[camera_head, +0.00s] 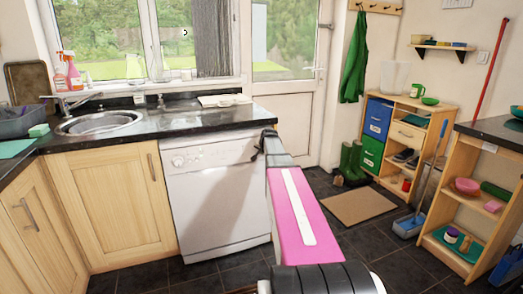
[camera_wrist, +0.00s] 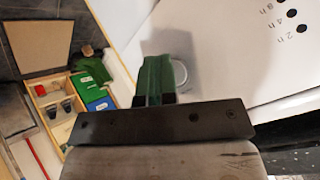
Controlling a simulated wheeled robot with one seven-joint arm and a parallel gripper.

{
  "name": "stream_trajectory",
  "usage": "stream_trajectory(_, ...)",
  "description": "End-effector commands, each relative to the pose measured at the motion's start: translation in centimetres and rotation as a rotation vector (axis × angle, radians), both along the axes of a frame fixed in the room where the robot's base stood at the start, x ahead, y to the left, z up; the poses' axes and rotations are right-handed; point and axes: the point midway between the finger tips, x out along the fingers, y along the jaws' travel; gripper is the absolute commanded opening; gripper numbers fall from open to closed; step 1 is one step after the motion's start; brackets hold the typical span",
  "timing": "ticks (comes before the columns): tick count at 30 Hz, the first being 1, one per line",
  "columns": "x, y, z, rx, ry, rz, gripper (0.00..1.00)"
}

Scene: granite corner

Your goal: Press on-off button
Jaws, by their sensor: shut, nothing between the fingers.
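The white dishwasher (camera_head: 215,205) stands under the dark countertop, with its control panel along the top. In the wrist view its white panel (camera_wrist: 235,75) carries dark dots marked 2h, 4h and 8h. A round, pale button (camera_wrist: 181,75) shows at the right side of my fingers and is partly hidden by them. My gripper (camera_wrist: 156,75) has its green-tipped fingers together and empty, right by this button. I cannot tell whether they touch it. In the head view my gripper (camera_head: 259,146) is at the panel's right end, mostly hidden by my arm.
The dark countertop (camera_head: 200,118) with a round sink (camera_head: 100,122) overhangs the dishwasher. A wooden cabinet door (camera_head: 110,210) is to its left. A door mat (camera_head: 358,206), green boots (camera_head: 351,160) and a wooden shelf unit (camera_head: 411,131) are to the right. Dark floor tiles lie open between.

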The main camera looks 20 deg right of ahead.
Motion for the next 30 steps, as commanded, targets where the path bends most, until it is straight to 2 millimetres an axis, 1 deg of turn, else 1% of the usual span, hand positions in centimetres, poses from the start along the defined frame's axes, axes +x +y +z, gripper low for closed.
stream_trajectory(17,0.3,0.0,0.0,0.000,0.000,0.000,0.00)
stream_trajectory(27,-0.9,0.0,0.0,0.000,0.000,0.000,0.00)
stream_trajectory(30,-1.0,0.0,0.0,0.000,0.000,0.000,0.00)
